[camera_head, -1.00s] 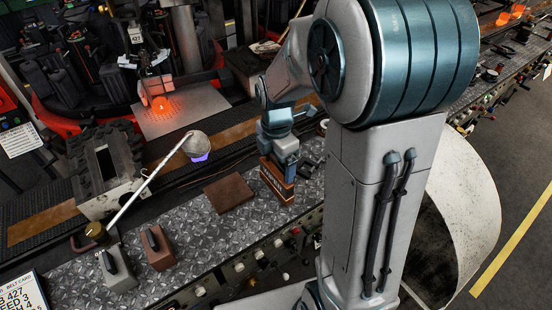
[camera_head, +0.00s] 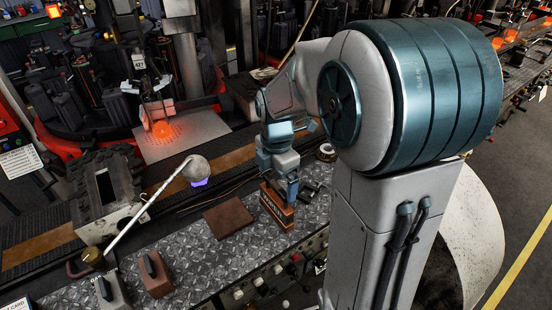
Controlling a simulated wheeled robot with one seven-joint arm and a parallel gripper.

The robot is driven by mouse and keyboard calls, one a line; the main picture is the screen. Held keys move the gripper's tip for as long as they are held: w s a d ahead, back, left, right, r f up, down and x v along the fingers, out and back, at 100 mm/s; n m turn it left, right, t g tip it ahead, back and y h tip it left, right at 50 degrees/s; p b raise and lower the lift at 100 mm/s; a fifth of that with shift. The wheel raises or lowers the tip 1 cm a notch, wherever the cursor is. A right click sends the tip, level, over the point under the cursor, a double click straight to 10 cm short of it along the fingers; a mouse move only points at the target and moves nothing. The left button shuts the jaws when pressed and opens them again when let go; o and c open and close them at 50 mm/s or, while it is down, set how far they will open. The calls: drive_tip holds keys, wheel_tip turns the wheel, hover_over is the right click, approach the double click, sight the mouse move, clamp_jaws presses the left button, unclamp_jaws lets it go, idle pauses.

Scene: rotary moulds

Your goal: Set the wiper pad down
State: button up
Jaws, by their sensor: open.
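My gripper (camera_head: 281,187) hangs over the diamond-plate bench, pointing down, with its jaws open. A narrow orange-brown block with dark markings (camera_head: 272,208) stands upright directly under and partly between the fingers; it is probably the wiper pad. It appears to rest on the bench, though its contact with the fingers is too small to tell. A flat dark-brown square plate (camera_head: 228,217) lies on the bench just left of it. The gripper's far side and part of the block's top are hidden.
Left on the bench stand a red-brown block with a black handle (camera_head: 155,273) and a grey one (camera_head: 112,291). Behind are a conveyor (camera_head: 40,236) and a glowing mould piece (camera_head: 162,129). Bare plate lies between the handled blocks and the square plate.

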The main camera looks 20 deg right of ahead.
wheel_tip(320, 180, up, 8)
drive_tip(key=s+f+m+t, duration=0.1)
drive_tip(key=s+m+t, duration=0.2)
drive_tip(key=s+m, duration=1.1)
drive_tip(key=shift+s+f+m, duration=0.15)
drive_tip(key=shift+s+m, duration=0.1)
drive_tip(key=shift+m, duration=3.55)
drive_tip(key=shift+a, duration=0.1)
